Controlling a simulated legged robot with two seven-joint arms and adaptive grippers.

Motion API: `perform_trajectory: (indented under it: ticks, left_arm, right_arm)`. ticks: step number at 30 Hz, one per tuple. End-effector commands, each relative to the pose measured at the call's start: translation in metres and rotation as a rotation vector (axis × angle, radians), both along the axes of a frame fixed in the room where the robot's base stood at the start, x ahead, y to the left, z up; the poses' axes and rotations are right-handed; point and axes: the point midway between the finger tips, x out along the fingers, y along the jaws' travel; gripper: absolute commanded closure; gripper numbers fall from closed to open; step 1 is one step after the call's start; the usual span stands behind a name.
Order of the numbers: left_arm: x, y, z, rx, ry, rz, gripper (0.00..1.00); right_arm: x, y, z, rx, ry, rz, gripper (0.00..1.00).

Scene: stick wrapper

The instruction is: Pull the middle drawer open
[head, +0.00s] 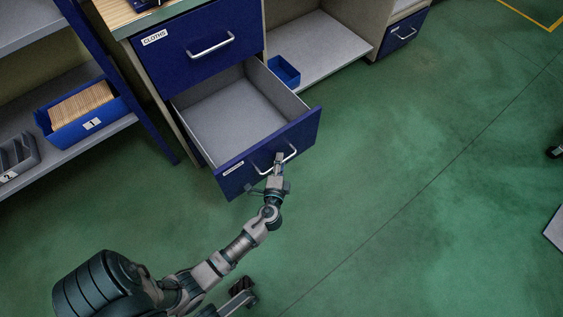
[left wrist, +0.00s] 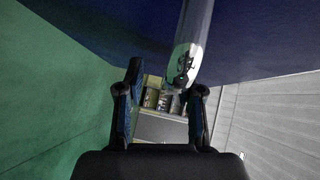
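The middle drawer (head: 226,112) stands pulled out from the cabinet, and its grey inside is empty. Its blue front (head: 300,133) carries a silver bar handle (head: 289,153). My left gripper (head: 278,160) is at this handle in the head view. In the left wrist view the handle (left wrist: 192,40) comes down from the top toward the space between my fingers (left wrist: 166,105), nearer the right finger. The fingers are apart, with a gap beside the bar. I cannot tell whether they touch it. My right gripper is not in view.
The upper drawer (head: 205,30), labelled CLOTHS, is shut above. A small blue bin (head: 284,71) stands on the low shelf (head: 330,52) to the right. A shelf unit at the left holds a blue box (head: 80,112) of sticks. The green floor (head: 420,170) at the right is mostly clear.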

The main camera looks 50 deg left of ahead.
Motion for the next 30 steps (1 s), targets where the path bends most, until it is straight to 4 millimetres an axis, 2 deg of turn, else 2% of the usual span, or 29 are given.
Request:
perform_trajectory:
  ticks: [7, 10, 22, 30]
  left_arm:
    - [0.001, -0.002, 0.004, 0.002, -0.006, -0.002, 0.63]
    - [-0.005, -0.007, 0.004, 0.001, -0.005, -0.003, 0.63]
    - [-0.068, -0.057, 0.013, -0.004, -0.002, -0.001, 0.63]
    - [-0.089, -0.074, 0.017, -0.003, -0.001, -0.001, 0.63]
  right_arm:
    - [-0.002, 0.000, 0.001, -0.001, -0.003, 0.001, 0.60]
    - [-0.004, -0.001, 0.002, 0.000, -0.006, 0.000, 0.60]
    - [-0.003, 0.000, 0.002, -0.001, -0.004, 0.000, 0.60]
    - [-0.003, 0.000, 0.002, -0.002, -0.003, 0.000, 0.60]
